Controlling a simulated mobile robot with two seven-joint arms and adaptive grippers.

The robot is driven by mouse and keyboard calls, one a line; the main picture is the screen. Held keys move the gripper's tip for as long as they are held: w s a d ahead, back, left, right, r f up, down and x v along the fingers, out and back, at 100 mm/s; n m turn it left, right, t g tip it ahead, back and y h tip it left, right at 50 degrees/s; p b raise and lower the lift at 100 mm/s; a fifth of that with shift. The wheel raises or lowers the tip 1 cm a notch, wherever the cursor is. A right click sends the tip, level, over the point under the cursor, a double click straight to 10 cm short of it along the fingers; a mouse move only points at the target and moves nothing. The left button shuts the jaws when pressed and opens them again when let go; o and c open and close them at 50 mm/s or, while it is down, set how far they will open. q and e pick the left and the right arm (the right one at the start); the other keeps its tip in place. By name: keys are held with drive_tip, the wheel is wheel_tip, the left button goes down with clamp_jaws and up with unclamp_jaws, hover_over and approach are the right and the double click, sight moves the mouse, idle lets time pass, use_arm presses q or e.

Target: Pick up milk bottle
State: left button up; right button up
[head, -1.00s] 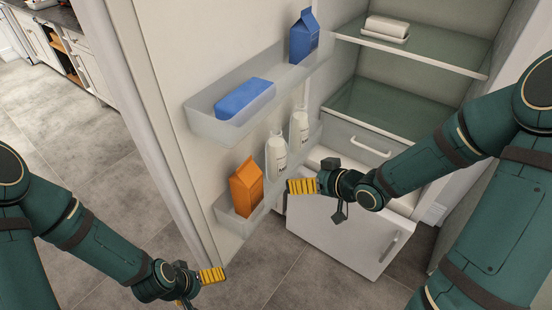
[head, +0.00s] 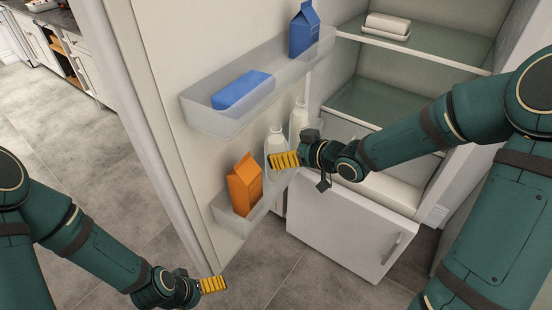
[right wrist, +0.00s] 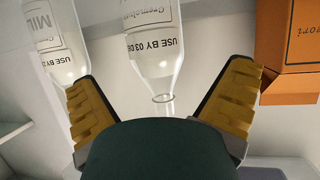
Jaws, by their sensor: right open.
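Two clear glass bottles stand in the lower door shelf: a nearer bottle (head: 275,137) beside the orange carton and a farther bottle (head: 299,117). My right gripper (head: 284,161) is open in front of the nearer bottle and hides part of it. In the right wrist view the nearer bottle (right wrist: 150,45) appears neck down between the spread fingers (right wrist: 160,105), with gaps on both sides. The farther bottle (right wrist: 55,45), with "MIL" legible, is left of the fingers. My left gripper (head: 213,285) is low beside the door's bottom; its opening is unclear.
An orange carton (head: 243,187) stands beside the nearer bottle and shows close to the right finger in the wrist view (right wrist: 290,50). The upper door shelf (head: 215,123) overhangs, with a blue box (head: 241,90) and blue carton (head: 304,30). A white drawer (head: 345,235) juts out below.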

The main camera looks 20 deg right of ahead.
drive_tip(key=x, duration=0.2)
drive_tip(key=b+x, duration=0.1)
drive_tip(key=x, duration=0.1)
drive_tip(key=shift+s+d+f, duration=0.1)
drive_tip(key=shift+d+f, duration=0.1)
drive_tip(key=shift+f, duration=0.1)
drive_tip(key=shift+w+a+f, duration=0.15)
drive_tip(key=shift+w+a, duration=0.1)
drive_tip(key=shift+w, duration=0.2)
drive_tip(key=c, duration=1.4)
